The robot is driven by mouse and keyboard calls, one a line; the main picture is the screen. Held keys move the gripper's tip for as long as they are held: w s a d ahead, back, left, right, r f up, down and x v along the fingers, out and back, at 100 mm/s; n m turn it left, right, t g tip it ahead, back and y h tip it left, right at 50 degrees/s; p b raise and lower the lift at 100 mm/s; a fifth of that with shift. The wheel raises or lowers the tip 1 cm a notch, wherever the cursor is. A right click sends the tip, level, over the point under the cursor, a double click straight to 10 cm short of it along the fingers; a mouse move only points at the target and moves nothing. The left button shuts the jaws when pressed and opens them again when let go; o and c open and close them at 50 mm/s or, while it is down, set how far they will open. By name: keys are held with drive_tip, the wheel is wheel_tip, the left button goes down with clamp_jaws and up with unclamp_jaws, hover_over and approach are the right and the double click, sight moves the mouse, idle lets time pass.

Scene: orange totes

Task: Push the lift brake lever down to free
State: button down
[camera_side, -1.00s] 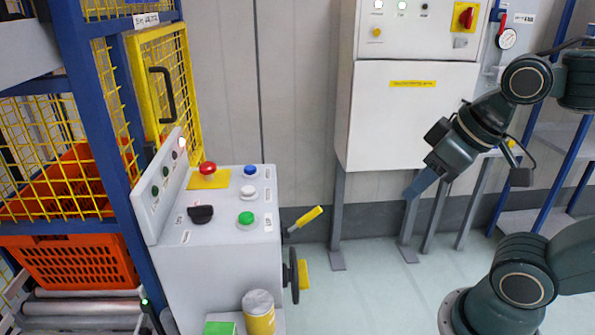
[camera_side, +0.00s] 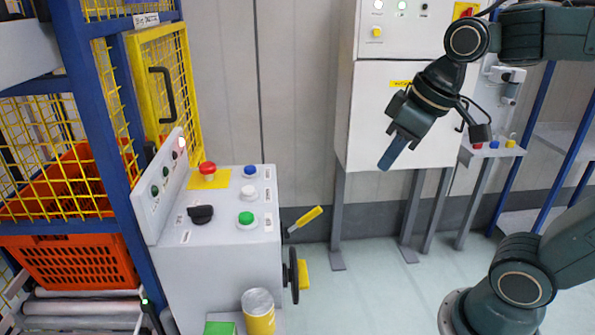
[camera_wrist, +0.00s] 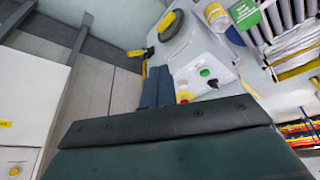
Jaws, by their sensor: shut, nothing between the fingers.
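The lift brake lever, with a yellow grip (camera_side: 304,219), sticks out from the right side of the grey control console (camera_side: 262,215) and slants up to the right. My gripper (camera_side: 386,166) is shut and empty, up and to the right of the lever and well apart from it, in front of the white cabinet. In the wrist view, the shut fingers (camera_wrist: 157,72) point toward the console, and a yellow lever grip (camera_wrist: 143,70) shows just left of the fingers.
A black handwheel (camera_side: 294,275) with a yellow handle (camera_side: 304,274) sits below the lever. The console top carries a red button (camera_side: 207,168), a green button (camera_side: 246,218) and a black knob (camera_side: 201,214). The white cabinet (camera_side: 400,125) stands behind my gripper. Space right of the lever is free.

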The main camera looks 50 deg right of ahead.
drive_tip(key=w+d+f+n+g+y, duration=0.1)
drive_tip(key=w+d+f+n+g, duration=0.2)
drive_tip(key=w, duration=0.8)
drive_tip(key=w+d+f+n+g, duration=0.15)
drive_tip(key=w+d+f, duration=0.25)
drive_tip(key=w, duration=0.8)
drive_tip(key=w+d+f+n, duration=0.1)
drive_tip(key=w+d+f, duration=0.3)
drive_tip(key=f, duration=0.3)
drive_tip(key=shift+w+d+n+y, duration=0.35)
drive_tip(key=shift+w+d+y, duration=0.05)
drive_tip(key=shift+w, duration=0.1)
drive_tip(key=shift+f+g, duration=0.2)
drive_tip(key=shift+g, duration=0.05)
hover_over(304, 220)
drive_tip(key=w+d, duration=0.1)
drive_tip(key=d, duration=0.1)
drive_tip(key=f, duration=1.1)
drive_tip(key=shift+a+f, duration=0.2)
drive_tip(key=shift+f, duration=0.05)
drive_tip(key=shift+s+d+f, duration=0.25)
drive_tip(key=shift+s+f, duration=0.15)
drive_tip(key=shift+f, duration=0.2)
drive_tip(key=shift+s+d+f, duration=0.1)
drive_tip(key=shift+d, duration=0.05)
